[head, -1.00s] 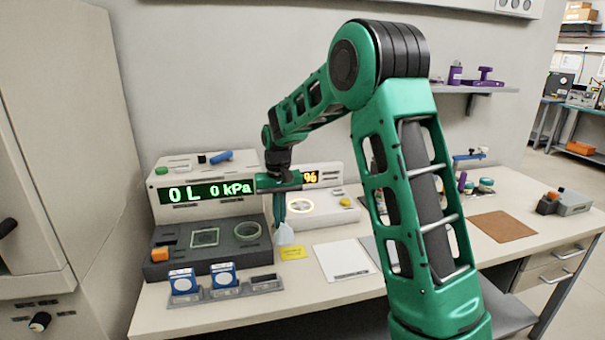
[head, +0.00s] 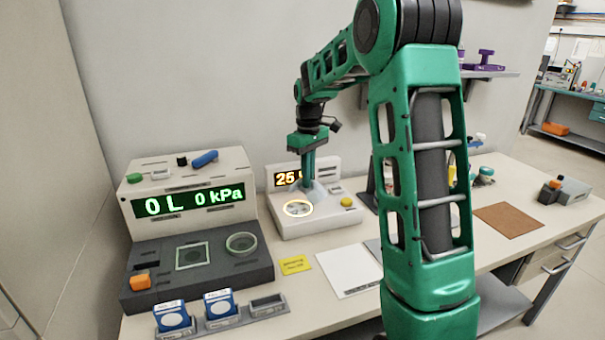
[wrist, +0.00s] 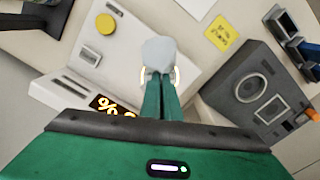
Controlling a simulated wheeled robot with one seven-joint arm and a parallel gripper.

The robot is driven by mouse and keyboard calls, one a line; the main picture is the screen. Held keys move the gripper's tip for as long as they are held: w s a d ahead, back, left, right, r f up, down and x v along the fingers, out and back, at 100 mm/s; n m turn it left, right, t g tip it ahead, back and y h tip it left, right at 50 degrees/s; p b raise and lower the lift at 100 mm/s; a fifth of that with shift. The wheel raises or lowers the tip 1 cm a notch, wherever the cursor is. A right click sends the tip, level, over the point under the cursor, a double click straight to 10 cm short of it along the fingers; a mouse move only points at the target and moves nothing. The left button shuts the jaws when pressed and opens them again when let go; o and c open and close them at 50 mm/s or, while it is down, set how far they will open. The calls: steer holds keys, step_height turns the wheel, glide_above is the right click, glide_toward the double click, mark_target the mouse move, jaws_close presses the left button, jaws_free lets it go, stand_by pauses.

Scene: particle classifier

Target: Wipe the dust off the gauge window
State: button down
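My gripper (head: 309,180) points down over the white instrument (head: 335,211) with the orange display. It is shut on a pale, crumpled wipe (wrist: 158,53), which hangs below the fingertips. A round window with a glowing rim (head: 298,208) lies in the top of this instrument, just in front of the wipe in the head view. Its face looks grey and mottled. In the wrist view the wipe covers most of the window, and only the glowing rim shows at both sides. I cannot tell whether the wipe touches the surface.
A dark instrument (head: 145,297) with a green kPa display (head: 188,204) stands to the left. A holder with blue-and-white boxes (head: 220,304) sits in front of it. A yellow note (head: 295,265) and a white sheet (head: 345,270) lie in front. A yellow knob (head: 347,202) is close by on the right.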

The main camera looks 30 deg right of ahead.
glide_above(306, 212)
steer(key=shift+f, duration=3.5)
steer(key=c, duration=1)
jaws_free()
steer(key=shift+s+f, duration=0.1)
steer(key=shift+f, duration=1)
jaws_close()
